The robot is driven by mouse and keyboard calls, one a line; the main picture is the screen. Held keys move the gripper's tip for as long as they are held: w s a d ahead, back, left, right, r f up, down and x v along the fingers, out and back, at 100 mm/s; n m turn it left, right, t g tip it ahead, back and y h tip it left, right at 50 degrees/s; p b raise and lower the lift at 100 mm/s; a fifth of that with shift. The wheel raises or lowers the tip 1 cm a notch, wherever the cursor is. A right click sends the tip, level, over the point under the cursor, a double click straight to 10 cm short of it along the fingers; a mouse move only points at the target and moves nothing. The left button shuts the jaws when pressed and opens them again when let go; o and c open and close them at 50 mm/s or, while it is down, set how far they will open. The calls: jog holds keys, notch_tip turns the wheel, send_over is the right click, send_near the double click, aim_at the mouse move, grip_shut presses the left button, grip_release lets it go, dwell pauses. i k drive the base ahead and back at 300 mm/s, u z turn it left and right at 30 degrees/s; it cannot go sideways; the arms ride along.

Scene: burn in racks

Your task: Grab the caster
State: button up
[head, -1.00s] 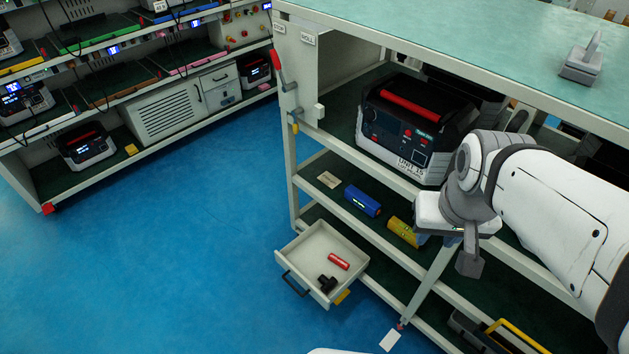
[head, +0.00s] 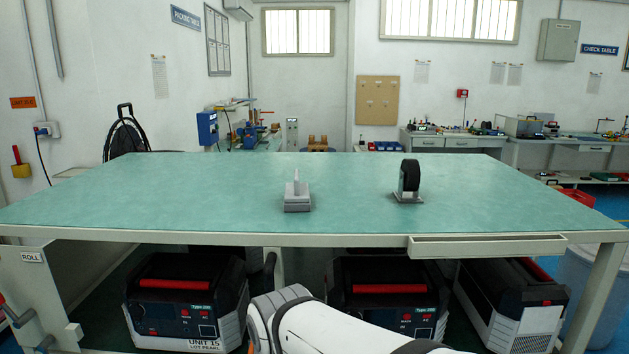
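The caster (head: 409,180) stands on the green tabletop (head: 230,195), right of the middle in the head view. It has a black wheel upright on a grey metal plate, with the plate down on the table. Nothing touches it. Only a white link of my arm shows at the bottom, below the table's front edge. My gripper is out of view, so its opening is hidden.
A grey block with an upright fin (head: 297,195) stands on the table left of the caster. A shallow drawer front (head: 487,246) sits under the table's front edge at right. Black units with red handles (head: 187,305) fill the shelf below. The rest of the tabletop is clear.

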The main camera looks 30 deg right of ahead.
aim_at(410, 173)
jog(key=z, duration=0.2)
jog(key=k, duration=1.1)
jog(key=z, duration=0.75)
jog(key=i, duration=1)
jog(key=z, duration=0.05)
